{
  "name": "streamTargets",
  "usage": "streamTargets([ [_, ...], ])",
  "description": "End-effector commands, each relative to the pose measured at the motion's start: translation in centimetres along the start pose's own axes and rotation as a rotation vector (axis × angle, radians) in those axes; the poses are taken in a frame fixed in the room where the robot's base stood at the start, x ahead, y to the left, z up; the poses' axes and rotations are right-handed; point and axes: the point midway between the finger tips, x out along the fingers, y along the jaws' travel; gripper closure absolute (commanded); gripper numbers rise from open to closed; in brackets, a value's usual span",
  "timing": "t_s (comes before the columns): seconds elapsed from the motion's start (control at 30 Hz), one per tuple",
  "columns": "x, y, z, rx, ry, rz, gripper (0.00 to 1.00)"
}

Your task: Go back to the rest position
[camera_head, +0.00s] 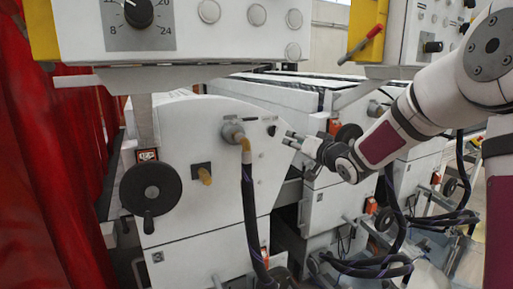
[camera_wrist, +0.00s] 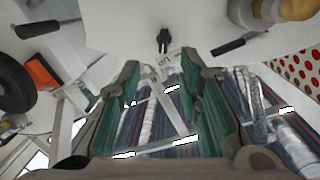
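My gripper (camera_head: 290,139) reaches in from the right, on my white and maroon arm. Its fingertips point left at the white side panel (camera_head: 205,125) of the roller coater. In the wrist view my gripper (camera_wrist: 163,70) shows two dark green-padded fingers spread apart with nothing between them. A small black switch or key (camera_head: 272,130) sits on the panel close to the fingertips. In the wrist view the black switch (camera_wrist: 164,40) lies just beyond the gap between the fingers. I cannot tell whether a fingertip touches it.
A black handwheel (camera_head: 151,189) and a hose fitting (camera_head: 233,132) with a dark hose (camera_head: 250,210) are on the panel. A control box (camera_head: 185,28) hangs above. A second control box (camera_head: 430,30) is near my arm. Red curtains (camera_head: 45,150) hang at left. Cables (camera_head: 370,267) lie below.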

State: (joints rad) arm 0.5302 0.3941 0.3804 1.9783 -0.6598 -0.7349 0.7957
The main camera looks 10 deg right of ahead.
Motion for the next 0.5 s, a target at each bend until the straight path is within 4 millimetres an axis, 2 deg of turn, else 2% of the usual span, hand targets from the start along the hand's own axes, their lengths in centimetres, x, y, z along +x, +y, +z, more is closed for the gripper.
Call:
streamTargets([
  [0.03,-0.8,-1.0,-0.3,-0.042,-0.021,0.036,0.68],
  [0.17,-4.1,-2.1,-0.4,-0.156,-0.109,0.18,0.68],
  [0.27,-7.6,-2.9,-0.3,-0.226,-0.181,0.287,0.68],
  [0.37,-11.6,-3.6,0.1,-0.278,-0.258,0.381,0.68],
  [0.5,-18.0,-4.8,1.3,-0.319,-0.376,0.485,0.68],
])
